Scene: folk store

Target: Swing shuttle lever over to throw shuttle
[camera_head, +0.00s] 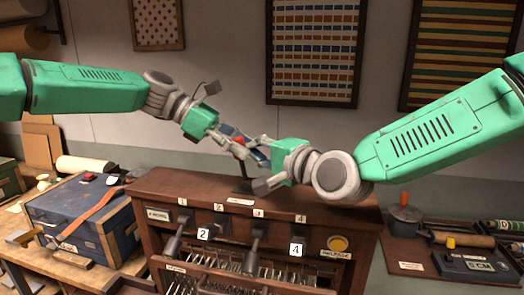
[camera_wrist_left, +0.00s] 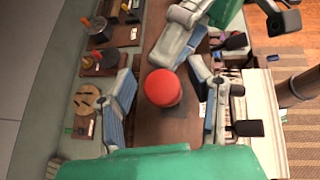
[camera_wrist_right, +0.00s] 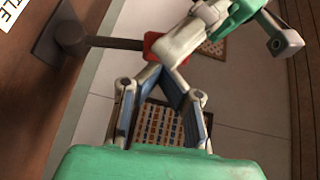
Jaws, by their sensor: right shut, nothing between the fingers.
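The shuttle lever stands on the cabinet top, its dark stem (camera_head: 242,178) rising to a red knob (camera_head: 228,130). In the left wrist view the red knob (camera_wrist_left: 163,88) sits between the fingers of my left gripper (camera_head: 238,142), which are open and apart from it. In the right wrist view the lever stem (camera_wrist_right: 110,43) runs from its base plate to the knob, partly hidden by my left gripper. My right gripper (camera_head: 264,153) is shut and empty close to the knob and my left fingers. Whether it touches either cannot be told.
The wooden cabinet (camera_head: 150,194) has numbered levers on its front and a yellow button (camera_head: 338,243). A blue chest (camera_head: 75,215) stands at left. Tools and a small dark box (camera_head: 470,264) lie at right. Framed textiles (camera_head: 313,50) hang behind.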

